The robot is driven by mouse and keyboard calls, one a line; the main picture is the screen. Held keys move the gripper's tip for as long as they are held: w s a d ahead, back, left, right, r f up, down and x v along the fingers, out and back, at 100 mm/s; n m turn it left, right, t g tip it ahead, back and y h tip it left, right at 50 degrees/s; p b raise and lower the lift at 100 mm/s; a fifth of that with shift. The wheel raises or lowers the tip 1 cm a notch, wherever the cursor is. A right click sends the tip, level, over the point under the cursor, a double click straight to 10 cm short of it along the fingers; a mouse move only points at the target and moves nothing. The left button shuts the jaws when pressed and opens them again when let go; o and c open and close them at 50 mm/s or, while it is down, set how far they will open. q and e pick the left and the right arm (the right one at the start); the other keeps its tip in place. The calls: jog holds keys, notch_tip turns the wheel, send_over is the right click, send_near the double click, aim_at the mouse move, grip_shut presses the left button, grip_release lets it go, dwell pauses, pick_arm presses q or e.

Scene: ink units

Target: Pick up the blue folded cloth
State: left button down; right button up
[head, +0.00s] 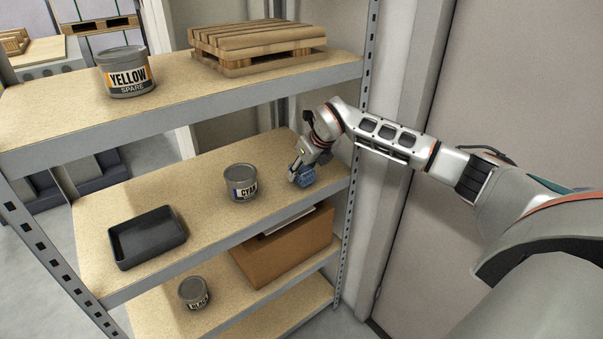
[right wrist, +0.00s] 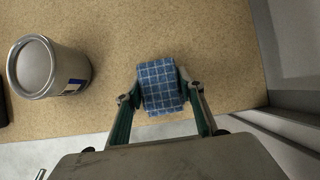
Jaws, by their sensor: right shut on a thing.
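The blue folded cloth (head: 304,179) is at the right end of the middle shelf in the head view, partly hidden by my right gripper (head: 296,170). In the right wrist view the cloth (right wrist: 160,86) shows a white check pattern and sits between the two fingers of the right gripper (right wrist: 159,95). The fingers are shut on its sides. I cannot tell whether the cloth is clear of the shelf. My left gripper is not in view.
A black tray (head: 148,238) lies farther left. A shelf upright (head: 362,100) and wall are close on the right. A YELLOW can (head: 126,72) and small pallet (head: 255,45) are on the upper shelf.

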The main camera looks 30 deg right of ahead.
jog(key=shift+r, duration=0.5)
notch_tip(320, 180, up, 2)
jog(key=shift+s+r, duration=0.1)
jog(key=shift+r, duration=0.1)
jog(key=s+d+b, duration=0.1)
jog(key=s+b, duration=0.1)
jog(key=s, duration=1.5)
jog(key=shift+s+d+f, duration=0.15)
jog(key=shift+s+d, duration=0.05)
jog(key=shift+s, duration=0.2)
jog(key=o, duration=0.3)
jog(key=shift+c, duration=0.9)
